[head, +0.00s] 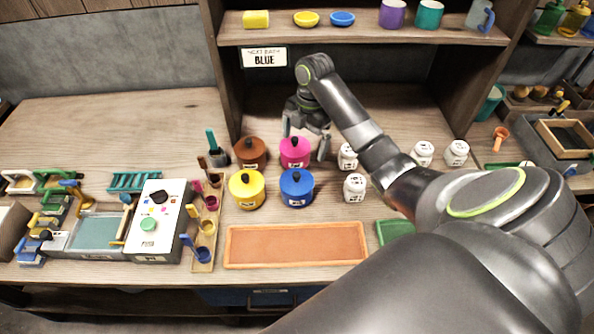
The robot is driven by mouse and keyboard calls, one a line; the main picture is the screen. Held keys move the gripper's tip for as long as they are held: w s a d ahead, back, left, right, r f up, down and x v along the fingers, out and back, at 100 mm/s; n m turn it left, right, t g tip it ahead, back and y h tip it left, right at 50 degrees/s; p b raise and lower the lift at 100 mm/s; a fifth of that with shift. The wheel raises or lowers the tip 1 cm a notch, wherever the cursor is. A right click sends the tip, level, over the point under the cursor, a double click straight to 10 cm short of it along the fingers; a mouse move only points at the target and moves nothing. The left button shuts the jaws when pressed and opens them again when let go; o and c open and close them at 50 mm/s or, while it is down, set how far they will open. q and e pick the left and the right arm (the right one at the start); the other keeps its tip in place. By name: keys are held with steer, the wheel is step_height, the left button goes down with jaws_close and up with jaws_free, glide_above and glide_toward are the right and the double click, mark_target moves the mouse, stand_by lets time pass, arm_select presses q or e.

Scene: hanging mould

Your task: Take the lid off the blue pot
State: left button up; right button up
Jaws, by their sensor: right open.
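The blue pot (297,194) stands on the workbench with its lid (296,178) on, a dark knob at the lid's top. A yellow pot (247,190) is to its left, a magenta pot (295,152) behind it and a brown pot (250,153) behind left, all lidded. My right gripper (308,143) is open with its fingers pointing down. It is over or around the magenta pot, behind the blue pot; I cannot tell whether it touches. My left gripper is out of view.
White labelled jars (355,187) stand right of the pots. An orange-brown tray (296,245) lies in front. A rack of coloured scoops (206,226) and a control box (157,222) are at left.

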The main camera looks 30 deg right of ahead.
mark_target(297, 174)
steer(key=f+b, duration=0.1)
steer(key=f, duration=0.1)
steer(key=f+b, duration=0.2)
steer(key=a+f+b, duration=0.1)
steer(key=f, duration=0.1)
steer(key=shift+w+f+b, duration=0.2)
steer(key=shift+w+b, duration=0.1)
steer(key=shift+w, duration=0.05)
step_height(297, 174, down, 3)
steer(key=shift+a+r+b, duration=0.1)
steer(key=shift+a+b, duration=0.05)
steer(key=shift+b, duration=1.1)
steer(key=shift+f, duration=0.2)
steer(key=shift+s+a+f+p, duration=0.1)
steer(key=shift+a+f+p, duration=0.05)
steer(key=shift+f+p, duration=0.25)
steer(key=f, duration=0.4)
steer(key=shift+a+p, duration=0.25)
steer(key=shift+p, duration=0.15)
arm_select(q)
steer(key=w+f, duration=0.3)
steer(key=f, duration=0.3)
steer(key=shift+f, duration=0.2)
arm_select(e)
steer(key=shift+f, duration=0.1)
steer(key=c, duration=0.6)
